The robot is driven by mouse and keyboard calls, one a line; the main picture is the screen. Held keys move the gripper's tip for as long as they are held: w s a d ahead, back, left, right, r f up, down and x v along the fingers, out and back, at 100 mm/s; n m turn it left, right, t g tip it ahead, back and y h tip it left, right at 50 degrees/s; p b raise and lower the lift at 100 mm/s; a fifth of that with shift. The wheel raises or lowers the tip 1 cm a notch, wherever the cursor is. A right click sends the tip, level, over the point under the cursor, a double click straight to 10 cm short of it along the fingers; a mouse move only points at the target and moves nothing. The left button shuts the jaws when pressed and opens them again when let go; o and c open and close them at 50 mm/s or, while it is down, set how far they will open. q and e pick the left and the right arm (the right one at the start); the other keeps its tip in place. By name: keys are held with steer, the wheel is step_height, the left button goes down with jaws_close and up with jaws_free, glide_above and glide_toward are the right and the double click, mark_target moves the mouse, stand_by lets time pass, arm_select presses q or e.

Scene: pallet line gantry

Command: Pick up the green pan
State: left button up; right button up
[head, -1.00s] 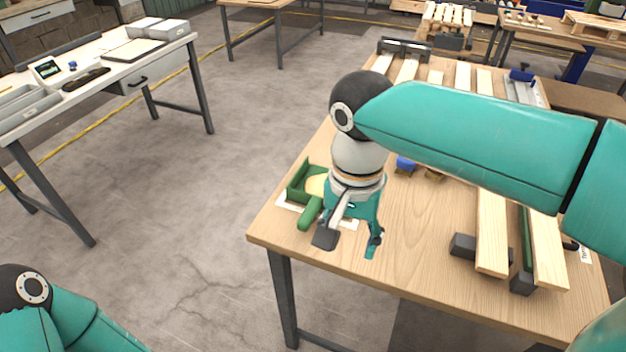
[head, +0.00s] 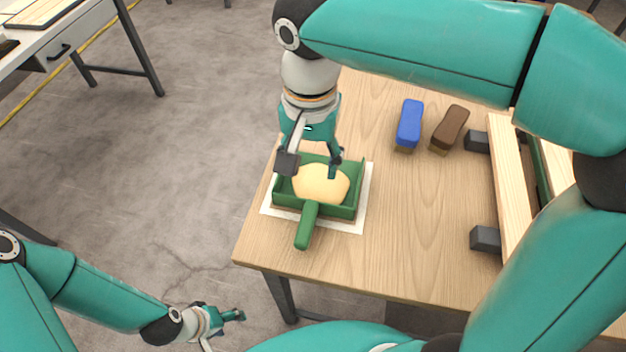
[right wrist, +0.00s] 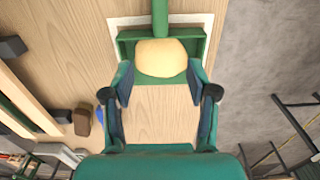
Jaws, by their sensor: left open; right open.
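The green pan (head: 346,209) is a shallow dustpan with raised walls, on a white sheet at the table's near left corner. Its handle (head: 306,228) points toward the table's front edge. A pale yellow mound (head: 321,186) lies in it. My right gripper (head: 310,168) is open, pointing down over the pan's far part. Whether the fingers touch the pan cannot be told. My left gripper (head: 236,318) is open and empty, low left, off the table.
A blue brush (head: 409,122) and a brown brush (head: 450,126) stand on the table (head: 400,230) right of the pan. Wooden slats (head: 510,180) with dark blocks lie further right.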

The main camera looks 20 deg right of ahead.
mark_target(310, 208)
step_height(310, 208, down, 10)
steer(key=shift+s+b, duration=0.1)
steer(key=shift+b, duration=0.25)
steer(key=shift+a+f, duration=0.2)
steer(key=shift+f, duration=2.5)
jaws_close()
